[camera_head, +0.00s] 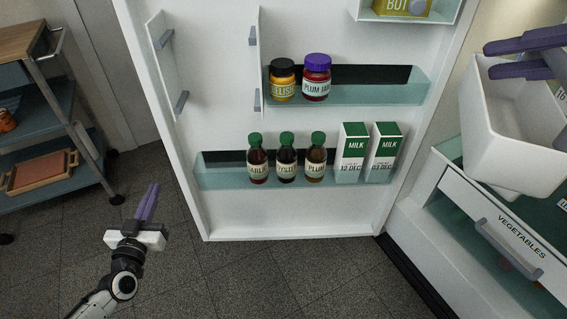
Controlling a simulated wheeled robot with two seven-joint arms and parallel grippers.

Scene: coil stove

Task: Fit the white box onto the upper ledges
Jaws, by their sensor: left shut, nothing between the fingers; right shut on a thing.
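The white box (505,150) is an open-topped bin at the right, in front of the fridge interior. My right gripper (490,60) comes in from the right edge with its purple fingers at the box's upper rim, shut on it; the box is held up and slightly tilted. The upper ledges are short grey strips on two upright white panels of the open door: the left upper ledge (165,39) and the right upper ledge (252,36). The box is apart from them. My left gripper (153,187) is shut and empty, low at the left above the floor.
Lower ledges (181,102) sit below on the same panels. Door shelves (410,97) hold jars, bottles and milk cartons beside the panels. A vegetables drawer (490,225) lies under the box. A trolley (60,120) stands left. The space between the panels is empty.

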